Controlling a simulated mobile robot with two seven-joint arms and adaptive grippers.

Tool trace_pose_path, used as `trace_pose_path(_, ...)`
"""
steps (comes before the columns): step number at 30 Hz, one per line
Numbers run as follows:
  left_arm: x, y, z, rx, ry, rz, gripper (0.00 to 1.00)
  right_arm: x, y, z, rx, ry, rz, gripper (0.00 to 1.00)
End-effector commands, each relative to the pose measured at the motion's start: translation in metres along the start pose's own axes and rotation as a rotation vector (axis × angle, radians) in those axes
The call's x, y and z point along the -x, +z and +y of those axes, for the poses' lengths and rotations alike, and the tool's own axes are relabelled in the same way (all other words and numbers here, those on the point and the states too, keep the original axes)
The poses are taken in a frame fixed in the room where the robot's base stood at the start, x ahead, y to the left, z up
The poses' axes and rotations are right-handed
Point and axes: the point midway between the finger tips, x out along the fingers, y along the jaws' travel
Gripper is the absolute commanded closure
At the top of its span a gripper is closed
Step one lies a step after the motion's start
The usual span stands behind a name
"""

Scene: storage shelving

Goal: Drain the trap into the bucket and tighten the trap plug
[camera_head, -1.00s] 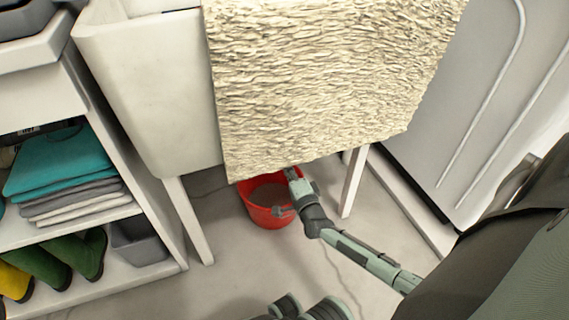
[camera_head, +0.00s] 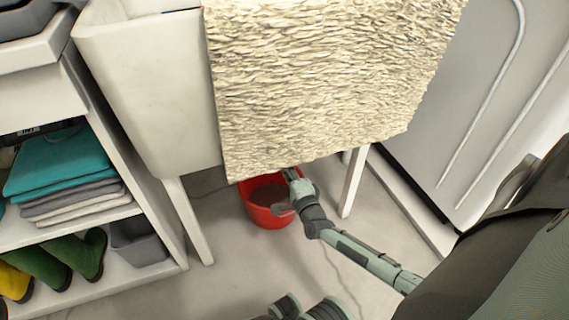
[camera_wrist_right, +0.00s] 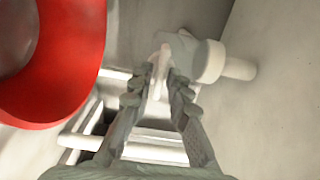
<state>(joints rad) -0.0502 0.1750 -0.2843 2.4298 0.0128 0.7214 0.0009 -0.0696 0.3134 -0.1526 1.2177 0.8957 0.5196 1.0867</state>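The red bucket (camera_head: 268,213) stands on the floor under the sink, and its red wall (camera_wrist_right: 72,101) fills the left of the right wrist view. My right gripper (camera_head: 287,190) is low beside the bucket's right rim. In the right wrist view its fingers (camera_wrist_right: 165,78) close from both sides on a thin white tab, which appears to be the trap plug (camera_wrist_right: 157,82). The white trap (camera_wrist_right: 209,61) lies just behind the fingertips. In the head view the trap and plug are hidden by the sink front.
White legs (camera_head: 352,182) stand on both sides of the bucket. A shelf with folded cloths (camera_head: 65,165) and boots is at left. A grey panel (camera_head: 440,100) is at right.

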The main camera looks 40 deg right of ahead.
Motion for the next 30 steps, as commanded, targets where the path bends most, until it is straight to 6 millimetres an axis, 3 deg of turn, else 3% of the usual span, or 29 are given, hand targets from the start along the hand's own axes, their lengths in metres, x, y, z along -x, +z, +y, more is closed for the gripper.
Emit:
trace_pose_path(10, 0.002, 0.001, 0.002, 0.002, 0.012, -0.007, 0.74, 0.000, 0.000, 0.000, 0.002, -0.001, 0.000, 0.71)
trace_pose_path(14, 0.002, 0.001, 0.002, 0.002, 0.010, -0.005, 0.74, 0.009, 0.000, 0.001, 0.001, 0.001, -0.001, 0.71)
trace_pose_path(24, 0.001, 0.001, 0.001, 0.001, 0.007, -0.004, 0.74, 0.078, 0.000, 0.001, 0.002, 0.002, 0.000, 0.71)
trace_pose_path(30, 0.001, 0.001, 0.001, 0.000, 0.007, -0.003, 0.74, 0.109, 0.000, 0.000, 0.001, 0.001, 0.000, 0.71)
